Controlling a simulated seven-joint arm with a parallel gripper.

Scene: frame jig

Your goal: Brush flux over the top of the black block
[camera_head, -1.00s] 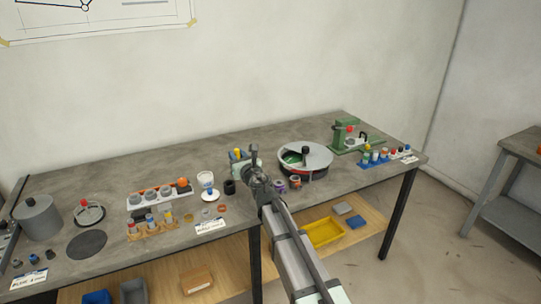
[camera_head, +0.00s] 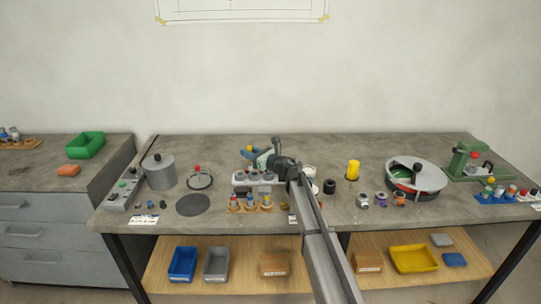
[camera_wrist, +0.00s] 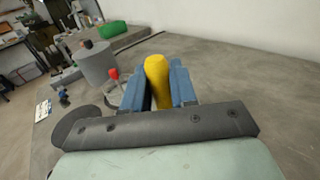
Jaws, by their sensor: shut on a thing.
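My gripper (camera_head: 256,156), with blue fingers, is shut on a yellow rounded thing, apparently a handle (camera_wrist: 157,80), in the wrist view. Its lower end is hidden, so I cannot tell if bristles are there. In the head view the gripper is over the back of the bench, behind the white rack. A short black cylinder (camera_head: 330,187) stands right of my arm, apart from the gripper. Small dark pieces (camera_head: 151,205) lie near the left label. I cannot tell which is the black block. No flux container is clearly recognisable.
Left of the gripper are a grey pot (camera_head: 159,171), a red-knobbed stand (camera_head: 199,179) and a dark disc (camera_head: 194,205). The white rack (camera_head: 241,182) and wooden rack (camera_head: 236,209) are close. Right are a yellow cylinder (camera_head: 353,170) and round machine (camera_head: 416,178). The back strip looks clear.

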